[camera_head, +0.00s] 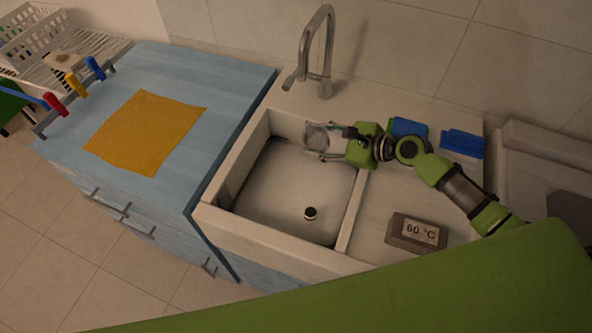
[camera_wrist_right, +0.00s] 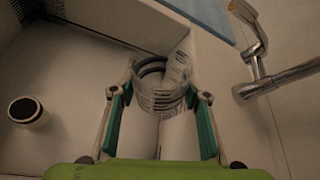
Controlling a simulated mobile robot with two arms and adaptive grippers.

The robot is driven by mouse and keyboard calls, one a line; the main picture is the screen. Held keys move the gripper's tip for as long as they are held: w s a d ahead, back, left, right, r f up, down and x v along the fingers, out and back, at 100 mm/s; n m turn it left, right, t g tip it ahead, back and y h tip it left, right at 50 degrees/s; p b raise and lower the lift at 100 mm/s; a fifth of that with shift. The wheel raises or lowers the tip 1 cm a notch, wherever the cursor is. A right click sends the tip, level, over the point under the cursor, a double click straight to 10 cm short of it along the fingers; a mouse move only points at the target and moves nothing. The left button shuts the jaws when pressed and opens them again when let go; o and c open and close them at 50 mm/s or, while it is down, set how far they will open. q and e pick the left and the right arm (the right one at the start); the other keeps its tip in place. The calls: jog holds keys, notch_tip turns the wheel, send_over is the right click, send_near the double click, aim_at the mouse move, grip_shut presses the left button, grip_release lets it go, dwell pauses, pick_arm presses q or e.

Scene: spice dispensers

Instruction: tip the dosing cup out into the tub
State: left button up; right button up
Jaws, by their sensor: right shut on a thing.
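A clear see-through cup (camera_head: 316,137), which I take for the dosing cup, is between the fingers of my right gripper (camera_head: 314,140). In the right wrist view the cup (camera_wrist_right: 160,88) sits between the two green finger pads, and the gripper (camera_wrist_right: 162,100) is shut on it. The cup is over the back right part of the white sink basin (camera_head: 285,190), the only tub-like thing I see. I cannot tell how far the cup is tilted or whether anything is in it. My left gripper is not in view.
A tap (camera_head: 322,60) stands behind the basin, near the cup. On the right are a grey "60 °C" block (camera_head: 416,233) and blue items (camera_head: 461,143). An orange cloth (camera_head: 146,131) lies on the blue counter.

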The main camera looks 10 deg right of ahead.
jog(key=shift+w+d+r+m+g+y, duration=0.3)
jog(key=shift+w+d+r+m, duration=0.2)
jog(key=shift+r+m, duration=0.1)
jog(key=shift+w+d+r+m+g+y, duration=0.55)
jog(key=shift+d+r+m+y, duration=0.1)
jog(key=shift+m+y, duration=0.2)
notch_tip(320, 180, up, 5)
jog(key=p, duration=0.6)
jog(key=shift+f, duration=0.1)
